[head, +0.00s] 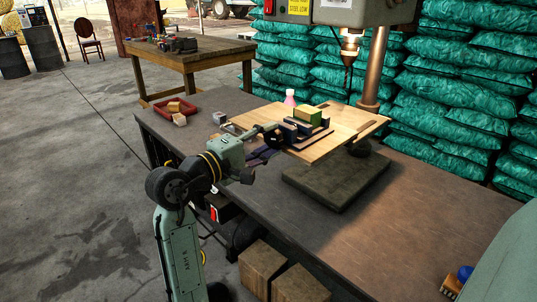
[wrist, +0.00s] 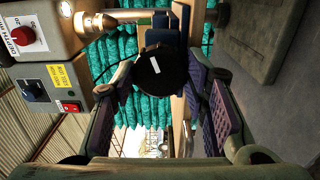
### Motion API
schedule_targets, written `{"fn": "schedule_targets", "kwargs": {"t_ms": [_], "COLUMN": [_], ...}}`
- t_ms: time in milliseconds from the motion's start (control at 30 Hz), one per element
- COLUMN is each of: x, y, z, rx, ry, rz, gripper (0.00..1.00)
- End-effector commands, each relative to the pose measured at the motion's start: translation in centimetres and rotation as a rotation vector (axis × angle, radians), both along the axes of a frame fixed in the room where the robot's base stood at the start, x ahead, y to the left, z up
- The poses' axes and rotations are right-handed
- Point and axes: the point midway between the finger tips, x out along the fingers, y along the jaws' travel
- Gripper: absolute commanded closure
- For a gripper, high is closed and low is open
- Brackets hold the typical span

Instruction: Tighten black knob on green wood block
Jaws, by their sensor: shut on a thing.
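The green wood block (head: 308,115) sits among the dark blue jaws of a small vise (head: 290,130) on a pale wooden board (head: 340,118). The black knob (wrist: 163,73), round with a white mark on its face, is at the near end of the vise. In the wrist view my gripper (wrist: 165,78) has its purple-padded fingers on both sides of the knob and is shut on it. In the head view my gripper (head: 262,148) reaches to the vise's near left end, and the knob is hard to make out there. The block is not clearly seen in the wrist view.
A drill press (head: 350,45) with its bit hangs above the board. A pink-topped bottle (head: 290,97) stands behind the vise. A red tray (head: 178,112) with blocks lies at left.

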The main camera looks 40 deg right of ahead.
Motion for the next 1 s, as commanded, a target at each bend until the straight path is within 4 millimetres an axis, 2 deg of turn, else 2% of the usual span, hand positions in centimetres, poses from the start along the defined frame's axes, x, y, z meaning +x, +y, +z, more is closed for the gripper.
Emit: {"fn": "schedule_targets", "kwargs": {"t_ms": [33, 700, 833, 1000], "x": [-0.01, -0.01, -0.03, -0.03], "y": [0.02, -0.02, -0.04, -0.06], "z": [-0.88, -0.72, -0.41, -0.1], "rx": [0.009, 0.111, 0.122, 0.125], "ry": [-0.097, -1.367, -1.519, -1.562], "rz": [-0.001, -0.001, -0.002, -0.003], "gripper": [0.95, 0.95, 0.95, 0.95]}}
